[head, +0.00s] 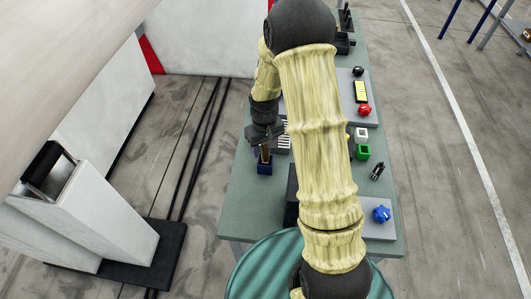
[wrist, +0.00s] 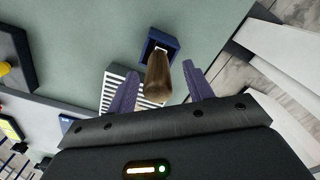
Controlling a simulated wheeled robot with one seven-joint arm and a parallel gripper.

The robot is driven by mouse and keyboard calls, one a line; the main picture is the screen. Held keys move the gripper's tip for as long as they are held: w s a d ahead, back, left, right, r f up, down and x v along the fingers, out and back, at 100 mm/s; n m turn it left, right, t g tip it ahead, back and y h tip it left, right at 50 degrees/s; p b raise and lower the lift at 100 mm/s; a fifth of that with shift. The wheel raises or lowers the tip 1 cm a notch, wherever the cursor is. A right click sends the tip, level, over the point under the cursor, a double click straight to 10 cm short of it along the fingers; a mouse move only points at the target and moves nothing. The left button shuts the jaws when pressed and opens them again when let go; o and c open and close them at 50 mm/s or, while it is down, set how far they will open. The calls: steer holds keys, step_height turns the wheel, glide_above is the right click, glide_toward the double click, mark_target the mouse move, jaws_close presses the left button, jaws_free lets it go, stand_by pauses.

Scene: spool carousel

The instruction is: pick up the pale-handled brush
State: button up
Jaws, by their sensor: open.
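The brush (wrist: 158,80) stands bristles-up in a small dark blue holder (wrist: 165,42). In the wrist view its brown bristles face me, and only a small pale bit shows below them; most of the handle is hidden. In the head view the brush (head: 265,153) and the holder (head: 264,169) show near the table's left edge, just below my gripper (head: 265,138). In the wrist view my gripper (wrist: 150,70) is open, with a purple finger on each side of the brush and visible gaps between.
A striped white rack (wrist: 121,85) stands close beside the left finger. A dark box (head: 291,200) stands nearer me.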

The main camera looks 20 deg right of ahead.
steer(key=shift+d+f+p, duration=0.1)
steer(key=shift+f+p, duration=0.35)
steer(key=shift+f, duration=1.1)
steer(key=c, duration=1.1)
steer(key=shift+o, duration=0.2)
step_height(320, 180, up, 10)
steer(key=b, duration=0.2)
steer(key=shift+b, duration=0.35)
steer(key=shift+r, duration=0.1)
